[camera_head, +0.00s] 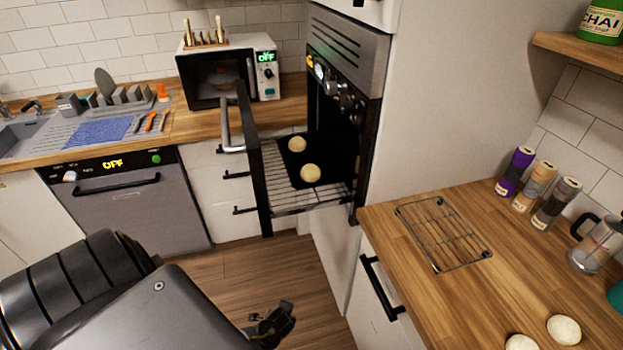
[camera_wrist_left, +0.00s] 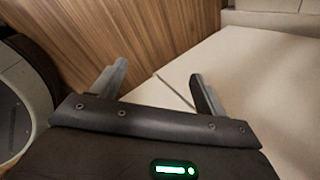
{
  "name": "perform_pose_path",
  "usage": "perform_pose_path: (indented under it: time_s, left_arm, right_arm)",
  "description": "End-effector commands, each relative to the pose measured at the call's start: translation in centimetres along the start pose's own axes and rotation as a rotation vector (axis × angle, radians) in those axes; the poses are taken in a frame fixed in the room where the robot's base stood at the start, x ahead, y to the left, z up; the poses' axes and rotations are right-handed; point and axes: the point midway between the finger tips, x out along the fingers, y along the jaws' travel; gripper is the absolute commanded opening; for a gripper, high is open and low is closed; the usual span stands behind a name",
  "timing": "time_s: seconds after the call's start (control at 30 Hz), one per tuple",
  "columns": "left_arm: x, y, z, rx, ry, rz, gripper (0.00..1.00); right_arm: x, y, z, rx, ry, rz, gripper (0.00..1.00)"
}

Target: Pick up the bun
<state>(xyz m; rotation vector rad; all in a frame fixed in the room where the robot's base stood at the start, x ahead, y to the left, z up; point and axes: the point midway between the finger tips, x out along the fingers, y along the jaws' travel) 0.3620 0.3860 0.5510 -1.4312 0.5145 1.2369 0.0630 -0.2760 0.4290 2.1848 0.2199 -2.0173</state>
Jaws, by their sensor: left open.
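Two pale round buns sit on a dark tray (camera_head: 308,150) on the oven's wire rack, one farther back (camera_head: 297,144) and one nearer (camera_head: 310,173). Two more pale buns lie on the right wooden counter at the bottom edge, one whole (camera_head: 564,329) and one cut off by the frame (camera_head: 521,343). My left gripper (camera_head: 274,325) is low over the floor, in front of the oven and apart from every bun. In the left wrist view its two fingers (camera_wrist_left: 157,72) are spread with nothing between them. My right gripper is not in view.
The oven door (camera_head: 252,160) stands open, its handle (camera_head: 225,120) facing left. An empty wire cooling rack (camera_head: 443,233) lies on the right counter (camera_head: 400,250), near several spice jars (camera_head: 534,186) and a glass press (camera_head: 596,245). A microwave (camera_head: 228,75) stands behind.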

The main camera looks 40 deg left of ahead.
Motion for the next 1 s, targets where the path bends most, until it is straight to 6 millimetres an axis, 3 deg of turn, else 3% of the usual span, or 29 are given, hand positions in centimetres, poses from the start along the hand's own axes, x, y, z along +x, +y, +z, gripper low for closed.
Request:
perform_pose_path:
  time_s: [0.03, 0.1, 0.2, 0.3, 0.4, 0.5, 0.6, 0.7, 0.83, 1.0]
  left_arm:
    - [-1.6, -5.7, -0.2, 0.136, -0.021, -0.063, 0.74]
    - [-4.3, -12.1, -0.3, 0.332, -0.063, -0.121, 0.74]
    - [-9.0, -19.6, -0.5, 0.595, -0.115, -0.177, 0.74]
    - [-13.9, -24.9, -0.8, 0.833, -0.150, -0.209, 0.74]
    - [-18.5, -28.5, -1.0, 1.045, -0.165, -0.232, 0.74]
    - [-22.2, -30.5, -1.3, 1.225, -0.166, -0.251, 0.74]
    - [-22.7, -35.4, 0.4, 1.291, -0.296, -0.356, 0.74]
    - [-22.3, -37.7, 2.6, 1.279, -0.396, -0.420, 0.74]
    - [-22.9, -40.3, 4.5, 1.271, -0.486, -0.488, 0.74]
    - [-23.5, -41.5, 5.2, 1.267, -0.525, -0.521, 0.74]
  right_arm:
    - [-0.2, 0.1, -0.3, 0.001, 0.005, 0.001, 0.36]
    - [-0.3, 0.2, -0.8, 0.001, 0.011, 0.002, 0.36]
    - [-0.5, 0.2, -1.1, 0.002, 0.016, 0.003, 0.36]
    - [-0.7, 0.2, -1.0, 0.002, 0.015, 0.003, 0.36]
    - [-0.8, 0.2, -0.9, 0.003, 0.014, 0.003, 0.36]
    - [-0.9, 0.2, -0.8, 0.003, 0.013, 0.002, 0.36]
    - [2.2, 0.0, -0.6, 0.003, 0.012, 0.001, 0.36]
    - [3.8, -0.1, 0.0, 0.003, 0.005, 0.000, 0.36]
    - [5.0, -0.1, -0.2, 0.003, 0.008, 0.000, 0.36]
    - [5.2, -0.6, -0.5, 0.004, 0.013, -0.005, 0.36]
